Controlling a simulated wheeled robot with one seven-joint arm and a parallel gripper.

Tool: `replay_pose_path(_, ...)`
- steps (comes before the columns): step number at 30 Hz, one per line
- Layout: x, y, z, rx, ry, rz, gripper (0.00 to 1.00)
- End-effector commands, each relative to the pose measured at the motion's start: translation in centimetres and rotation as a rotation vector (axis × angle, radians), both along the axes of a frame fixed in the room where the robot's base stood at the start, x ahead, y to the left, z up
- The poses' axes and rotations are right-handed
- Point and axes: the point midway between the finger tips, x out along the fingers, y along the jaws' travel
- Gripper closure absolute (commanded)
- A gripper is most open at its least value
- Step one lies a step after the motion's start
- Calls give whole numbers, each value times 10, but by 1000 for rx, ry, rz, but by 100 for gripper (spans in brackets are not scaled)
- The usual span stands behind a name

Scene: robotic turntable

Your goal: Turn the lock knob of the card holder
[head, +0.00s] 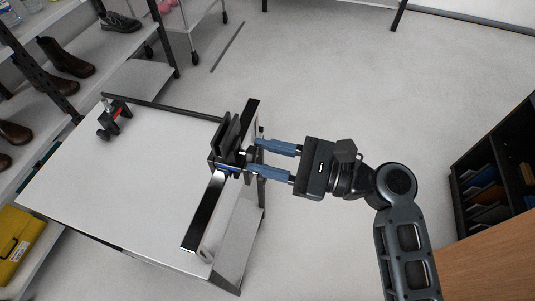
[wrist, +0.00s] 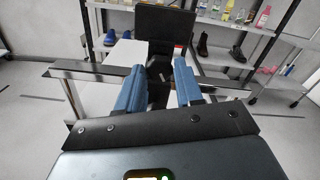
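The card holder (head: 228,136) is a dark block with upright plates on a black rail at the table's right edge. In the wrist view its dark upright plate (wrist: 164,27) stands straight ahead. The small dark lock knob (head: 248,154) is on the side facing me, and dark parts show between my fingers in the wrist view. My gripper (head: 253,156) has two blue fingers pointing left at the holder, parted with a clear gap. The fingertips appear to be on either side of the knob. Whether they touch it, and the knob's angle, I cannot tell.
The white table (head: 120,180) is mostly bare. A black clamp with a red part (head: 115,115) sits at its far left corner. Shoe shelves stand on the left, and a yellow case (head: 20,246) is at lower left. A dark cabinet (head: 495,175) is at right. Open floor lies beyond the table.

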Motion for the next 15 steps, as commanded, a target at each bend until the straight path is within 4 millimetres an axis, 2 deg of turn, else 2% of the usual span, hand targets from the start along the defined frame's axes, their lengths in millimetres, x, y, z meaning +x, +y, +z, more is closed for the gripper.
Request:
replay_pose_path(1,0,0,0,0,0,0,59)
replay_pose_path(6,0,0,0,0,1,0,43)
replay_pose_path(15,-1,-4,-1,0,1,-1,43)
